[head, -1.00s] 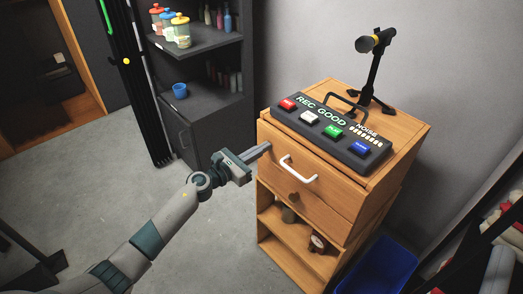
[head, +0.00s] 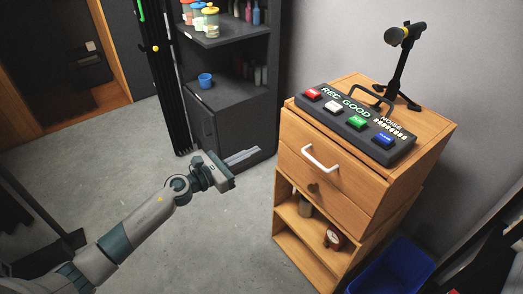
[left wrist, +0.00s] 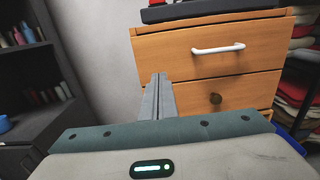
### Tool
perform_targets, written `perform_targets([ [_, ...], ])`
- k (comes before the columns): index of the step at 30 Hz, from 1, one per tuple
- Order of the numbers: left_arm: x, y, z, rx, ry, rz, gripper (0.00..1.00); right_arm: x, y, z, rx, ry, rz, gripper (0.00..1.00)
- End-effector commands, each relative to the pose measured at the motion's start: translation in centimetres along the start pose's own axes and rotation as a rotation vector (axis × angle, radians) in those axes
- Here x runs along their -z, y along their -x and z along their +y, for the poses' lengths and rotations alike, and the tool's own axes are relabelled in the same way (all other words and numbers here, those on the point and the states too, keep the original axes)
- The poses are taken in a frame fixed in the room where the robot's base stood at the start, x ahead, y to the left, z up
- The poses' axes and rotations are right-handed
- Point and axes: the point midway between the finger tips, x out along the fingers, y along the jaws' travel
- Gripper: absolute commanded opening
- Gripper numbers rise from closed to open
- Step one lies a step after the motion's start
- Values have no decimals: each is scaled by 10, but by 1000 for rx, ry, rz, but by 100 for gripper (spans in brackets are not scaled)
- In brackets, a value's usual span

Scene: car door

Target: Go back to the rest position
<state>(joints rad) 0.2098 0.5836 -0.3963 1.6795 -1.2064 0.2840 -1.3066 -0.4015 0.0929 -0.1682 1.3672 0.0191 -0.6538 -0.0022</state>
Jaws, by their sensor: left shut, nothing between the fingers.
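My left gripper (head: 243,157) is shut and empty in the head view. It hangs over the grey floor, to the left of the wooden cabinet (head: 330,192) and apart from it. In the left wrist view its shut fingers (left wrist: 158,95) show in front of the cabinet's drawer fronts (left wrist: 220,58). The top drawer with the white handle (head: 320,159) looks closed. My right gripper is not in view.
A button panel (head: 352,124) and a microphone on a stand (head: 404,62) stand on the cabinet. A dark shelf (head: 232,92) with a blue cup (head: 205,80) is behind. A blue bin (head: 395,268) sits at the right. Floor at the left is mostly clear.

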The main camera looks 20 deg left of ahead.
Motion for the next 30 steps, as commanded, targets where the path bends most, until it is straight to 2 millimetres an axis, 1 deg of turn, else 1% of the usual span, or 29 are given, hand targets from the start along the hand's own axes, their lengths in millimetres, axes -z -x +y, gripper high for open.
perform_targets([
  [1, 1, 4, 0, 1, -1, 0, 0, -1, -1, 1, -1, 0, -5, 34],
  [5, 0, 9, 0, 0, -1, 0, 0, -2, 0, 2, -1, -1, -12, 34],
  [19, 0, 9, 0, 0, -1, 0, 0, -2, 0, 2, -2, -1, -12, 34],
  [22, 2, 9, 0, -6, 22, 0, 0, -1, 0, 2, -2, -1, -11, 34],
  [26, 18, 12, 1, -44, 165, -4, 0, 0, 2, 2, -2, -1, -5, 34],
  [29, 46, 19, 3, -111, 396, -11, 0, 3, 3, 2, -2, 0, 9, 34],
  [30, 63, 24, 4, -150, 519, -15, 0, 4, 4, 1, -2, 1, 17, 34],
])
